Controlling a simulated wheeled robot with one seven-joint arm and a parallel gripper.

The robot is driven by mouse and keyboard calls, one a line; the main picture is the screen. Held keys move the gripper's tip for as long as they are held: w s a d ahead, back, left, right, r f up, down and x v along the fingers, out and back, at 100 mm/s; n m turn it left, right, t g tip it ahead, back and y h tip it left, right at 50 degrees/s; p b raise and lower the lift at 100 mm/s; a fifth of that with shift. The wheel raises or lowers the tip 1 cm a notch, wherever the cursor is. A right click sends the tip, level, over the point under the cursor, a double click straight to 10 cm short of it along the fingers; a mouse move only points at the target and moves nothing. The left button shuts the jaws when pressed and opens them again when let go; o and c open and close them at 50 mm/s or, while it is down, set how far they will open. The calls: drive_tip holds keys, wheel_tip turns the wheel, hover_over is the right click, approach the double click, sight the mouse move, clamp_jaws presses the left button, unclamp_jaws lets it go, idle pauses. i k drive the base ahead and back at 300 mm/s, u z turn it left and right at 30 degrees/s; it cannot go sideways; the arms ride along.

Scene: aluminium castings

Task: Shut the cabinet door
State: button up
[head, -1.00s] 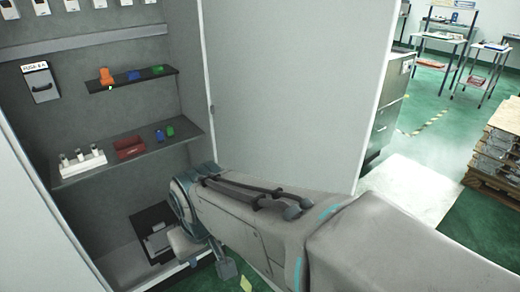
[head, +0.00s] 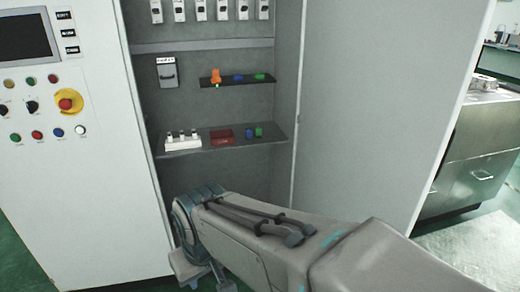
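The cabinet (head: 105,190) stands open, with its grey interior facing me. Its door (head: 385,110) is the large pale grey panel to the right of the opening. The door is swung wide open, with its near edge along the cabinet's right side. My arm crosses in front of the lower part of the door and the opening. My gripper (head: 205,280) is at the bottom, low in front of the cabinet, partly cut off by the frame edge and hidden by my arm. Its fingers do not show clearly, and I cannot tell whether it touches anything.
Inside are a shelf (head: 270,137) with a white rack, a red bin and small coloured parts, and a smaller shelf (head: 262,80) above. A control panel with a screen (head: 22,38) and buttons is on the left. A metal cabinet (head: 480,150) stands beyond the door's right edge.

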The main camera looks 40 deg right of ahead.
sight(385, 83)
drive_tip(key=u, duration=1.95)
drive_tip(key=k, duration=2.55)
drive_tip(key=z, duration=0.65)
drive_tip(key=i, duration=0.25)
drive_tip(key=z, duration=1.15)
